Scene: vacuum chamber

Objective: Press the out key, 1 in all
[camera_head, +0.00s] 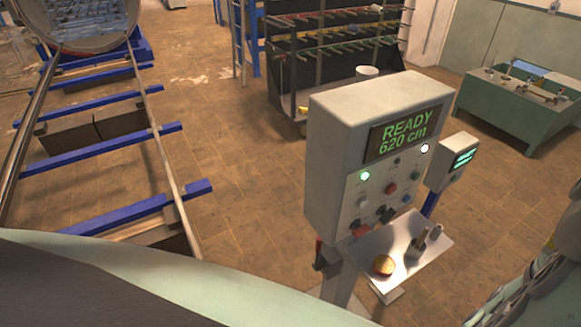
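A grey control box (334,150) stands on a post right of centre. Its screen (404,131) reads "READY 620 cm" in green. Below the screen is a panel with several small keys and knobs, among them a red button (390,188), a blue one (406,198) and a larger red one at the lower left (361,230). Two lamps glow, one greenish at the left (365,176) and one white at the right (424,148). The key labels are too small to read, so I cannot tell which is the out key. My gripper is not in view.
A metal shelf (415,277) juts out below the box, bearing a brass disc (384,265) and small metal cylinders. A smaller screen box (455,160) stands behind. Rails with blue crossbars (130,207) lie left, a tool rack (300,60) and green bench (510,110) behind. Tiled floor between is open.

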